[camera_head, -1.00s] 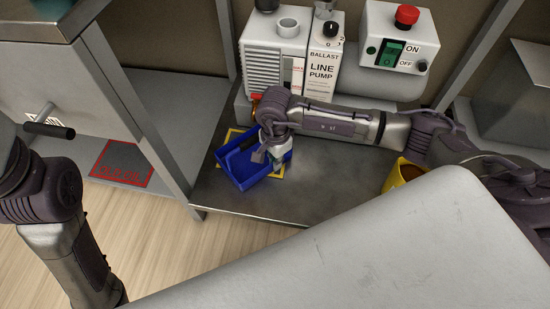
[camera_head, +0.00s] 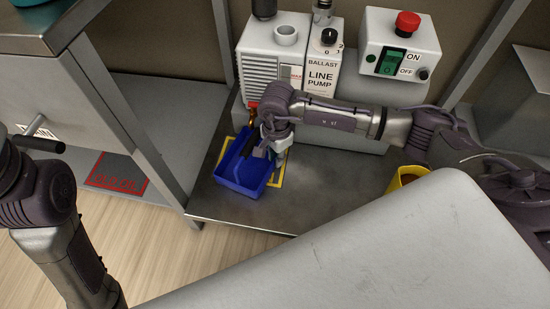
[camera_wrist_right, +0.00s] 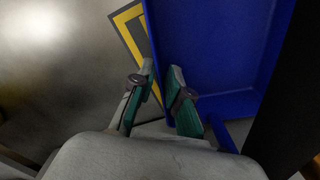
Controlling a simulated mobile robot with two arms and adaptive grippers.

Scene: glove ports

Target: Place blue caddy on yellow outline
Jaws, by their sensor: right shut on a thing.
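The blue caddy (camera_head: 238,177) is an open tray with a dark handle, over the yellow outline (camera_head: 281,170) on the grey metal shelf. Yellow shows along its left and right sides. The caddy's front end reaches beyond the outline; I cannot tell whether it touches the shelf. My right gripper (camera_head: 268,150) is at the caddy's right side, shut on it. In the right wrist view the green-padded fingertips (camera_wrist_right: 161,78) are at the edge of the blue caddy (camera_wrist_right: 215,50), with a corner of the yellow outline (camera_wrist_right: 131,20) beside it. My left gripper is out of view; only my left arm shows.
The ballast line pump (camera_head: 290,65) and an ON/OFF box with a red button (camera_head: 407,22) stand behind. A yellow container (camera_head: 400,180) is at the right. A red outline (camera_head: 115,177) marks the left shelf. The metal shelf (camera_head: 330,190) is clear right of the caddy.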

